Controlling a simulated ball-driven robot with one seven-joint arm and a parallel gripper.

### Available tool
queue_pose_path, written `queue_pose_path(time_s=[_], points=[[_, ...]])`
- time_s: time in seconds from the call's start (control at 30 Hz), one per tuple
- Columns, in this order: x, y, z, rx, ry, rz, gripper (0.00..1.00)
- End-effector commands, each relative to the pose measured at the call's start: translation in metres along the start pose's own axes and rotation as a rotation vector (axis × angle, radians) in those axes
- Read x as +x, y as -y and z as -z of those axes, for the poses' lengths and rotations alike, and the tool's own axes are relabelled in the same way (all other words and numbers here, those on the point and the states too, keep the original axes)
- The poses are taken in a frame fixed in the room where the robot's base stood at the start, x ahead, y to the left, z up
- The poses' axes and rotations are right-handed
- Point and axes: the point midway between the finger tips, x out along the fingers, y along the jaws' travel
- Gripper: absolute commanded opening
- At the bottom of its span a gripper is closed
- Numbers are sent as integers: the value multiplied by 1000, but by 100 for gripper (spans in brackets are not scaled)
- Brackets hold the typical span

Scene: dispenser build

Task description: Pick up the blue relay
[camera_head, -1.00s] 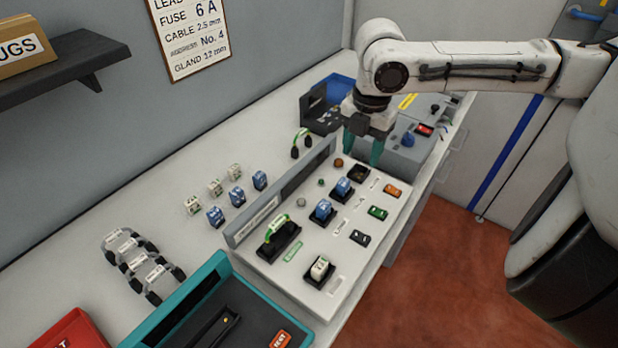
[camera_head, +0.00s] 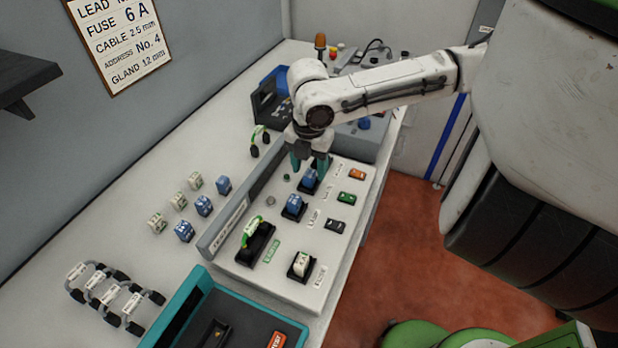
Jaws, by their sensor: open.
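Several blue relays are in view. One blue relay (camera_head: 310,180) sits in a socket on the grey panel (camera_head: 335,240), directly below my gripper in the picture. Another blue relay (camera_head: 293,207) sits in the nearer socket. A row of loose blue relays stands on the bench left of the panel: near (camera_head: 184,231), middle (camera_head: 203,206) and far (camera_head: 223,185). My gripper (camera_head: 309,168) points down, open, its teal fingers apart, with the top of the farther socketed relay showing between them. I cannot tell whether they touch it. The gripper hides the panel's far socket.
White relays (camera_head: 178,201) stand left of the loose blue ones. A white relay (camera_head: 301,263) and a green-banded cable link (camera_head: 252,232) sit on the panel's near part. A teal-rimmed tray (camera_head: 180,306) lies in front. A grey box (camera_head: 372,140) stands beyond the panel.

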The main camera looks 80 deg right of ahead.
Motion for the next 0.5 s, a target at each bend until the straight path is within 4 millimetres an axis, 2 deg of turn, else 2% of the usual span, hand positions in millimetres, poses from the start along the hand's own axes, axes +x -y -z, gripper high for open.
queue_pose_path(time_s=[0.1,0.2,0.43,0.5], points=[[15,0,0,1,-1,2,55],[21,0,0,0,1,0,55],[22,0,0,0,1,0,55],[22,0,0,0,1,0,50]])
